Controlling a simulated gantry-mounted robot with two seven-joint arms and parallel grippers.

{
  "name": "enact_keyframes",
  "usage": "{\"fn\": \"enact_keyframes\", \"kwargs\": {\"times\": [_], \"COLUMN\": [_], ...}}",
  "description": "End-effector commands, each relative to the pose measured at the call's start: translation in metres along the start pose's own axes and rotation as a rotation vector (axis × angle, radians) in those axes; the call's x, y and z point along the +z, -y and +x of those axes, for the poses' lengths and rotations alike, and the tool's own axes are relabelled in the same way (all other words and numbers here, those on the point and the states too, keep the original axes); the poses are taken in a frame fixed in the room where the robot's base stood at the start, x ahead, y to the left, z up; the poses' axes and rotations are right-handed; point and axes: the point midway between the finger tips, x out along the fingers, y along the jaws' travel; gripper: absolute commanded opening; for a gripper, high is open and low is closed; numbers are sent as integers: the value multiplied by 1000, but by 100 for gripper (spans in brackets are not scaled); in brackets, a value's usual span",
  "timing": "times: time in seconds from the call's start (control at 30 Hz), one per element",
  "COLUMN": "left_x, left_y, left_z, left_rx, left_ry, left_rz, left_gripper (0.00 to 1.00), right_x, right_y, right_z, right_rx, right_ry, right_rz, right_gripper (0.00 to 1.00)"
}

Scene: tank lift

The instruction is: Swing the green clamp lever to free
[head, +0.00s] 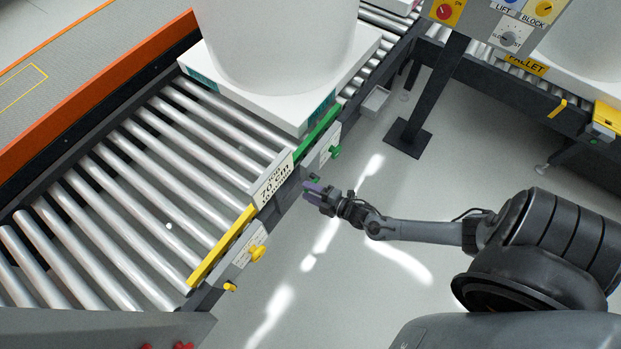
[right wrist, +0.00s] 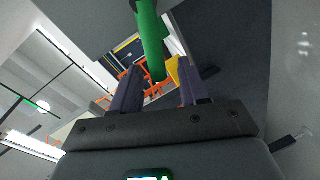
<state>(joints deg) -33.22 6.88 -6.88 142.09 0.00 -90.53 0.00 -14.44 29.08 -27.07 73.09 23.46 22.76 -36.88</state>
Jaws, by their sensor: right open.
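A green lever shows in the right wrist view as a green bar (right wrist: 150,40) coming down from the top, its lower end between the two finger tips. In the head view a small green piece (head: 315,180) shows right at the right gripper's tips. My right gripper (head: 312,189) is open, with purple-grey fingers, at the side rail of the roller conveyor. The right wrist view shows its fingers (right wrist: 155,88) apart, one on each side of the bar. I cannot tell whether either finger touches it. My left gripper is not in view.
A white tank (head: 275,40) stands on a white pallet (head: 245,95) on the rollers (head: 165,190). The rail carries a green bar (head: 318,135), a green knob (head: 336,152), a yellow bar (head: 222,246) and a yellow knob (head: 257,253). A control panel post (head: 440,85) stands behind.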

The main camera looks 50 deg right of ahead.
Motion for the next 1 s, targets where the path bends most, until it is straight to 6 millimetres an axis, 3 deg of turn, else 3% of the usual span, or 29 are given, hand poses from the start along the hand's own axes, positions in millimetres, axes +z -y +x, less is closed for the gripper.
{"fn": "enact_keyframes", "kwargs": {"times": [0.17, 0.7, 1.0], "left_x": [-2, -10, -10], "left_y": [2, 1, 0], "left_z": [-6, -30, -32], "left_rx": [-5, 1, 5], "left_ry": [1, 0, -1], "left_rz": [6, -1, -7], "left_gripper": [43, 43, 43], "right_x": [0, 0, 0], "right_y": [-1, -1, 0], "right_z": [-15, -97, -108], "right_rx": [-2, -2, -1], "right_ry": [1, 1, 1], "right_rz": [0, 0, 0], "right_gripper": [44, 44, 44]}}
